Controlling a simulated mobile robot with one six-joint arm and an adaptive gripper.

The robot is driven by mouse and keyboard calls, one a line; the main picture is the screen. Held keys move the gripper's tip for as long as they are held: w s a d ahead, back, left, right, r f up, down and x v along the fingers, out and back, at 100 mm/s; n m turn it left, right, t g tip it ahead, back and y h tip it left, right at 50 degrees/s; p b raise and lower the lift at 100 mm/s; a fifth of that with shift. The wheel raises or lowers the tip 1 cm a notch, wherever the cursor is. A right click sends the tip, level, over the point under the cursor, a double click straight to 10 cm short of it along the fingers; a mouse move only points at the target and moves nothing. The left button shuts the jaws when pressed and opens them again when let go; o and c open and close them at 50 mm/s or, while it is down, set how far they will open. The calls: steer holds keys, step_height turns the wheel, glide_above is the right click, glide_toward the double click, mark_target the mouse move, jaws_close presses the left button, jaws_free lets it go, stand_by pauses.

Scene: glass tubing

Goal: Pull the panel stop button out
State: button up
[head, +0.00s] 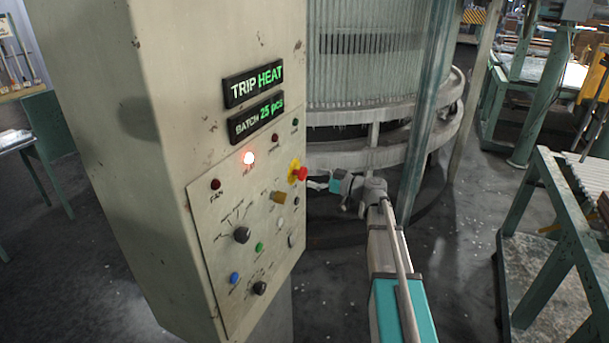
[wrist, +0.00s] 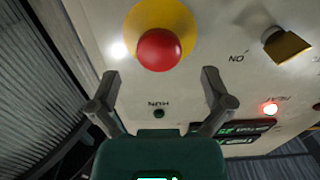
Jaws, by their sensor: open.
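The panel stop button (head: 299,173) is a red mushroom knob on a yellow round base, on the right part of the control panel (head: 212,268). In the wrist view the red knob (wrist: 159,49) is at the upper middle, in front of its yellow disc (wrist: 160,14). My gripper (head: 318,184) is just right of the button in the head view. In the wrist view its two fingers (wrist: 156,84) are spread apart, with nothing between them. The fingertips are below the red knob in that picture and do not appear to touch it.
A brass-coloured switch (head: 279,197) sits close to the button. A lit red lamp (head: 249,158), black knobs (head: 242,235) and a blue button (head: 234,278) share the panel. Displays (head: 254,84) read TRIP HEAT and BATCH 25 pcs. A round glass-tube rack (head: 365,60) stands behind my arm.

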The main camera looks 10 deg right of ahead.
mark_target(305, 175)
steer(key=shift+x, duration=2.1)
steer(key=c, duration=1.3)
steer(key=shift+v, duration=0.8)
steer(key=shift+f, duration=0.1)
steer(key=o, duration=1.3)
steer(key=shift+s+d, duration=0.1)
